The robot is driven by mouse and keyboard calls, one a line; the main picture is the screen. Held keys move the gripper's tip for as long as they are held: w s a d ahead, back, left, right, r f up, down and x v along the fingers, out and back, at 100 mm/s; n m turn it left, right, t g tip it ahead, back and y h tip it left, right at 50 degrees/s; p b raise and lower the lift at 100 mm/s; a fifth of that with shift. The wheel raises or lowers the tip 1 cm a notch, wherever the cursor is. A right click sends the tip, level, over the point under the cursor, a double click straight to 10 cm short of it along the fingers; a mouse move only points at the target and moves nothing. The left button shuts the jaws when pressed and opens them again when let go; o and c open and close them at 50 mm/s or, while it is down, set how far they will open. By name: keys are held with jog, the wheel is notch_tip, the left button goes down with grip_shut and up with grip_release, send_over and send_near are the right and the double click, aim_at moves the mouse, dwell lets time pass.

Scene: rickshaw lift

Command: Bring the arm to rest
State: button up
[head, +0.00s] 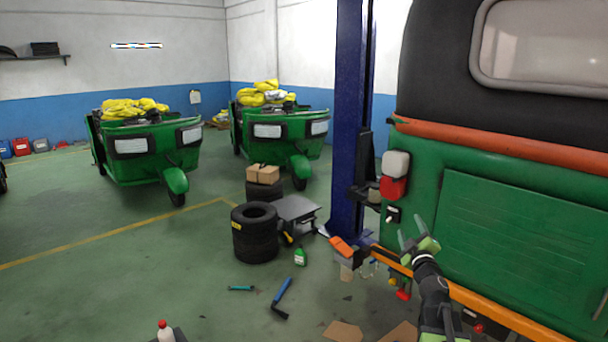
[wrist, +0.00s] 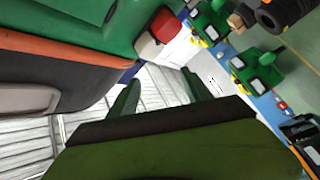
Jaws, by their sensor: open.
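My gripper (head: 418,236) is in the lower right of the head view, in front of the rear of a green and black rickshaw (head: 520,215). Its two fingers are spread apart with nothing between them. The arm reaches up from the bottom edge of the picture. In the wrist view the open fingers of my gripper (wrist: 158,92) point toward the white ceiling area. The rickshaw (wrist: 85,40) fills the upper left there, with its red and white lamp (wrist: 158,33) close beyond the fingers. I cannot tell whether the gripper touches the rickshaw.
A blue lift post (head: 350,130) stands left of the rickshaw, with an orange bar (head: 485,301) below it. Two green rickshaws (head: 150,140) (head: 280,130) stand behind.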

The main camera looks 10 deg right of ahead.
jog(key=s+a+f+m+g, duration=0.2)
jog(key=a+f+m+g, duration=0.5)
jog(key=a+f, duration=0.85)
jog(key=s+a+f+g+y, duration=0.1)
jog(key=s+a+f+g, duration=0.2)
jog(key=s, duration=0.4)
jog(key=s+a+f+m+g+y, duration=0.1)
jog(key=s+a+f+g, duration=0.3)
jog(key=s, duration=0.3)
jog(key=s+a+f+m+g+y, duration=0.1)
jog(key=s+a+f+g, duration=0.2)
jog(key=s, duration=0.4)
jog(key=shift+a+f+g, duration=0.35)
jog(key=shift+f+g, duration=0.45)
jog(key=shift+g, duration=0.4)
